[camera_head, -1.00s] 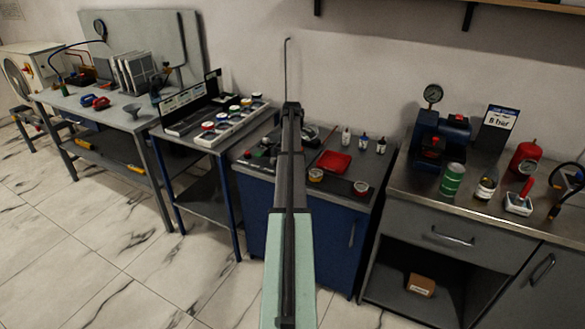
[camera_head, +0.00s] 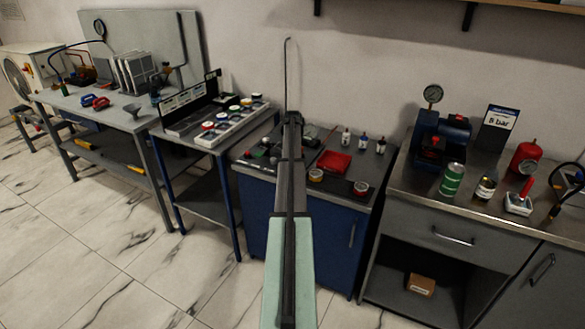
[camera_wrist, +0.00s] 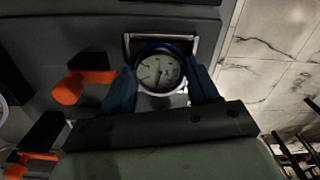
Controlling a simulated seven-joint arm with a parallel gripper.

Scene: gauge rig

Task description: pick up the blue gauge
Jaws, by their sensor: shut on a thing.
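The blue gauge (camera_wrist: 161,71) has a round pale dial and a dark blue rim. In the wrist view it sits face up between the two blue fingers of my gripper (camera_wrist: 164,82), which is shut on it. A pale square frame (camera_wrist: 187,44) shows around and behind the gauge. I cannot tell whether the gauge is clear of the surface below. In the head view my arm hides the gripper and the held gauge.
The blue cabinet's top holds a red tray (camera_head: 334,163), two small round gauges (camera_head: 361,188) and several bottles. A tray of coloured gauges (camera_head: 228,124) stands to the left. Orange-handled tools (camera_wrist: 68,90) lie beside the gripper.

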